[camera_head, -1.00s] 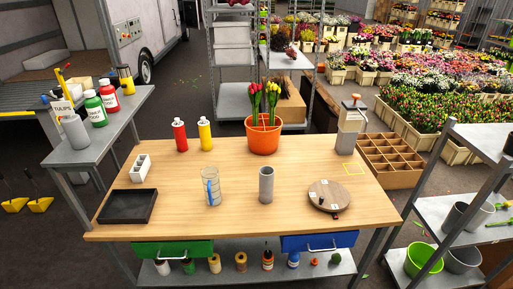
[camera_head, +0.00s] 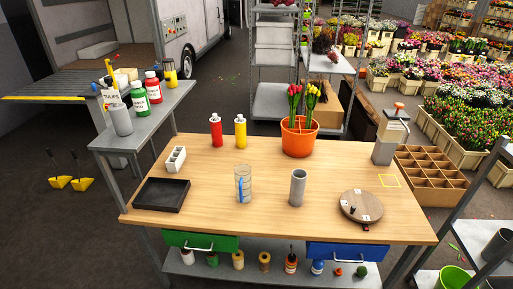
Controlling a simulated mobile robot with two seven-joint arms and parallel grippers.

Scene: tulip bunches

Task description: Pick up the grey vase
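The grey vase (camera_head: 298,188) is a plain upright cylinder standing on the wooden table (camera_head: 225,213), a little right of its middle. Its open top faces up and looks empty from here. A clear glass vessel (camera_head: 243,184) with a blue part stands to its left, apart from it. A round wooden disc (camera_head: 361,206) lies to its right. Neither of my grippers shows in the head view. Another grey cylinder (camera_head: 121,120) stands on the side table at the left.
An orange pot with tulips (camera_head: 299,142), a red bottle (camera_head: 216,131) and a yellow bottle (camera_head: 240,132) stand towards the back. A black tray (camera_head: 161,195) lies at left. A grey dispenser (camera_head: 388,140) stands at back right. The table front around the vase is clear.

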